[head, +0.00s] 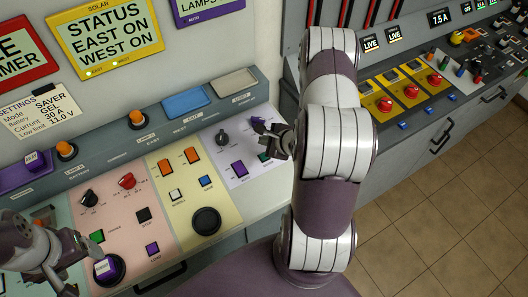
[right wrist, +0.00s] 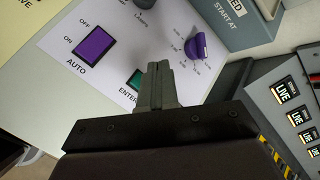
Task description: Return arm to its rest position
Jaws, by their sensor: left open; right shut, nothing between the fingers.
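My right arm (head: 330,145) rises through the middle of the head view and bends over the console. Its gripper (head: 264,138) is close to the lilac panel at the console's right end. In the right wrist view the right gripper's fingers (right wrist: 159,84) are together with nothing between them, over the panel near the green ENTER button (right wrist: 134,80); I cannot tell whether they touch it. My left gripper (head: 76,264) is open and empty at the lower left of the head view, over the pink panel near a purple button (head: 107,268).
The lilac panel has a purple AUTO rocker (right wrist: 93,43) and a purple knob (right wrist: 197,47) near the right fingers. Coloured panels with knobs and switches (head: 206,220) lie between the grippers. A second console (head: 405,95) stands right of my right arm, above open tiled floor (head: 440,215).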

